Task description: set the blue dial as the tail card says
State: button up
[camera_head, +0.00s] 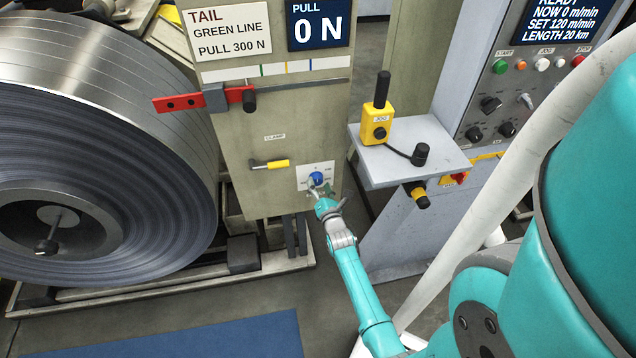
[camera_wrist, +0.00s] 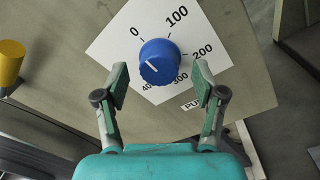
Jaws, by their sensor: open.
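The tail card (camera_head: 233,32) reads "TAIL, GREEN LINE, PULL 300 N". The pull display (camera_head: 319,24) beside it shows 0 N. The blue dial (camera_head: 317,178) sits on a white plate low on the panel. In the wrist view the blue dial (camera_wrist: 163,60) has marks 0, 100, 200, 300 and a partly hidden 400. Its short white line points up-left, roughly toward the 0 side. My gripper (camera_wrist: 161,80) is open, with one finger on each side of the dial and visible gaps. In the head view my gripper (camera_head: 322,190) is just at the dial.
A yellow-handled clamp lever (camera_head: 271,164) is left of the dial. A red arm (camera_head: 205,101) crosses the panel above. A large steel coil (camera_head: 95,130) stands left. At right, a shelf (camera_head: 425,158) carries a yellow jog box (camera_head: 377,124). Blue mat (camera_head: 200,340) lies on the floor.

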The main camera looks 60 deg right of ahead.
jog(key=shift+x, duration=0.9)
jog(key=c, duration=1.1)
jog(key=shift+c, duration=0.2)
